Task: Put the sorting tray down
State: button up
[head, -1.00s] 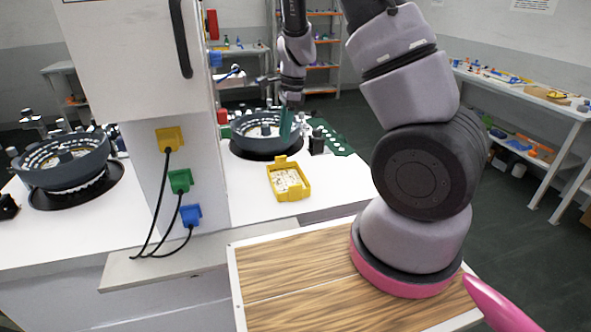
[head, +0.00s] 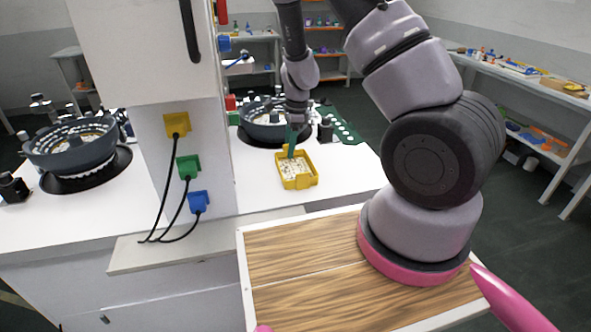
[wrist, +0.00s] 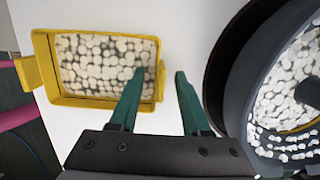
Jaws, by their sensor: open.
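The sorting tray (head: 298,184) is a yellow rectangular tray holding many small white pearls. It sits on the white counter in the middle of the head view; in the wrist view its yellow rim (wrist: 98,102) is at upper left. My gripper (head: 291,150) has teal fingers and is at the tray's far end in the head view. In the wrist view my gripper (wrist: 160,80) is open, one fingertip over the pearls and the other outside over the counter, with the tray's end wall and tab between them. Contact with the tray cannot be told.
A dark round bowl (wrist: 235,75) of pearls stands close to the tray. Another dark bowl (head: 72,150) is at left. A white cabinet column (head: 185,140) with coloured plugs and hanging cables rises left of the tray. The white counter (head: 345,165) is clear right of the tray.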

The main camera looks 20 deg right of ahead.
grip_shut()
dwell(1.4)
